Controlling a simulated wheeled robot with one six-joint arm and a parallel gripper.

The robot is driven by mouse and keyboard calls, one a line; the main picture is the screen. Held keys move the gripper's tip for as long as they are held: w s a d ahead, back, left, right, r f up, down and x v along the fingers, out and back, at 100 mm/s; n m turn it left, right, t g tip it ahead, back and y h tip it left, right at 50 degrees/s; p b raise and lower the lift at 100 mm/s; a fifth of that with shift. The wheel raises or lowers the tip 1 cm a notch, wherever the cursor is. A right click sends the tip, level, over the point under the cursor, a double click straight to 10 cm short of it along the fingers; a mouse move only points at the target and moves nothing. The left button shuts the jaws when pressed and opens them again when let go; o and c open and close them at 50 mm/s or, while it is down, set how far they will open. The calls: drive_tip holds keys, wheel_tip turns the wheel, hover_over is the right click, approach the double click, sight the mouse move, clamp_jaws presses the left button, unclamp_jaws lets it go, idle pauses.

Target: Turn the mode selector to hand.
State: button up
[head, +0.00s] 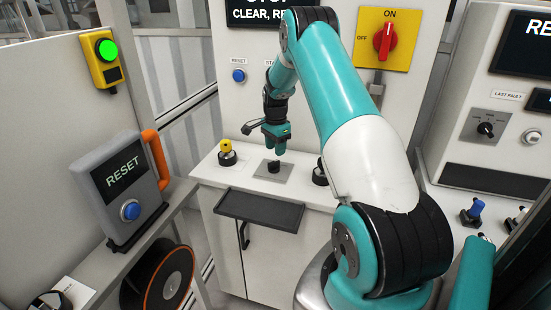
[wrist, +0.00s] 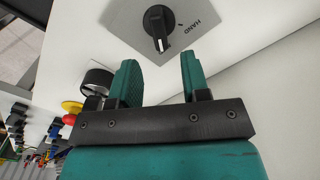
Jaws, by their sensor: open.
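The mode selector is a black knob (head: 273,166) on a grey plate (head: 288,176) on the counter top. In the wrist view the knob (wrist: 157,22) is at the top, with its white mark pointing down in the picture. The word HAND is printed on the plate (wrist: 198,15) to the right of the knob, and the mark does not point at it. My gripper (head: 277,143) is above the knob in the head view. In the wrist view its two teal fingers (wrist: 160,68) are apart with nothing between them, clear of the knob.
A yellow-topped control (head: 226,147) stands left of the plate, and a black knob (head: 320,172) right of it, partly behind my arm. A dark tray (head: 260,210) juts from the counter front. The reset box (head: 123,185) stands at left. A red switch (head: 386,42) is on the wall.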

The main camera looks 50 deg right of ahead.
sight(276, 161)
wheel_tip(276, 161, down, 6)
drive_tip(key=shift+f+p, duration=0.1)
drive_tip(key=shift+p, duration=0.6)
drive_tip(key=shift+c, duration=0.4)
clamp_jaws()
